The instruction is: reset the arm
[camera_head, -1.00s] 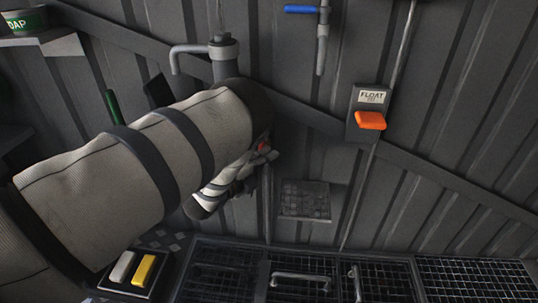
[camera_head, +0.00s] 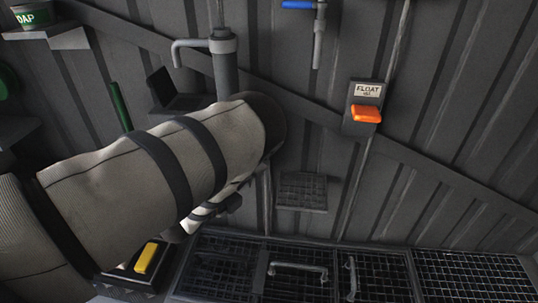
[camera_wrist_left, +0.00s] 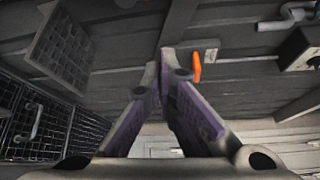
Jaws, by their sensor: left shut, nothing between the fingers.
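My left arm comes in from the left in the head view and covers much of the lower left. My left gripper (camera_wrist_left: 163,75) shows in the left wrist view with its two fingers closed together and empty. In the head view the gripper is mostly hidden behind my own forearm. An orange float switch (camera_head: 366,113) sits on a grey wall plate labelled FLOAT. It also shows in the left wrist view (camera_wrist_left: 197,67), just right of the fingertips and apart from them. My right gripper is in neither view.
A grey pipe spout (camera_head: 224,62) stands behind my arm. A blue-handled valve (camera_head: 298,5) is at the top. A small mesh shelf (camera_head: 302,192) juts from the ribbed wall. Floor grates (camera_head: 300,268) with handles run below. A yellow block (camera_head: 147,258) lies at lower left.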

